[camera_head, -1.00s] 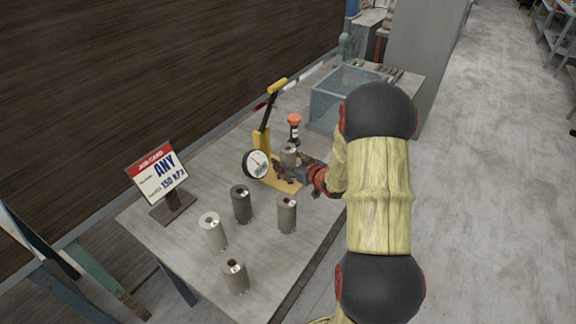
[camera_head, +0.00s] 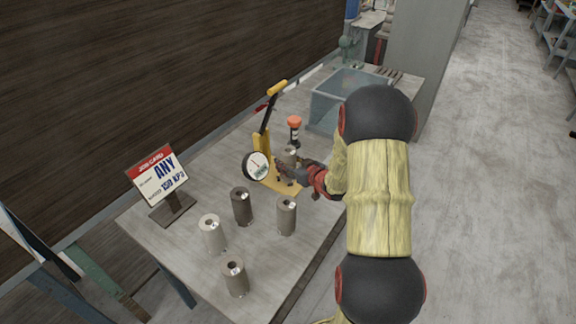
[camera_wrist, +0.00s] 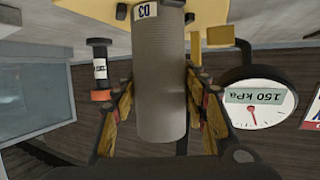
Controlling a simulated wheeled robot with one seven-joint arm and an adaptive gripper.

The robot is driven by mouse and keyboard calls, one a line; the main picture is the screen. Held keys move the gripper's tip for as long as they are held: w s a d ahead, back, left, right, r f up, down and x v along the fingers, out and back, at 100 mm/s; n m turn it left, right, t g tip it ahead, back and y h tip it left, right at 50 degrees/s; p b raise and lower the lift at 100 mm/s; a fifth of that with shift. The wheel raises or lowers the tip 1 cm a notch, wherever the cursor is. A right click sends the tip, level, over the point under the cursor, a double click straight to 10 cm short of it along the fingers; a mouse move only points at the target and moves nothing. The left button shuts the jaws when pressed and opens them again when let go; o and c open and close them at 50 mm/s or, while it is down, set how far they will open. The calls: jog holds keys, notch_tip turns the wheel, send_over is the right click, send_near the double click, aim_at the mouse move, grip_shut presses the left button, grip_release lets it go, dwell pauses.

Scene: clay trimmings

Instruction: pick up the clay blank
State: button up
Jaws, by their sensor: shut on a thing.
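A grey clay blank (camera_wrist: 160,70), a ribbed cylinder with a D3 label at one end, is between the two fingers of my gripper (camera_wrist: 161,105) in the wrist view. The fingers are shut on it, one on each side. In the head view, this blank (camera_head: 290,154) is upright at the yellow hand press, and my gripper (camera_head: 288,173) reaches it from the right. The fingers partly hide its lower part. I cannot tell whether it touches the press base (camera_head: 290,187).
The press has a round gauge (camera_head: 256,166) reading 150 kPa and an orange-topped part (camera_head: 294,124). A job card (camera_head: 157,172) is left, a clear box (camera_head: 345,95) behind.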

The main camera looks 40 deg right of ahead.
grip_shut()
jog(key=shift+r, duration=0.15)
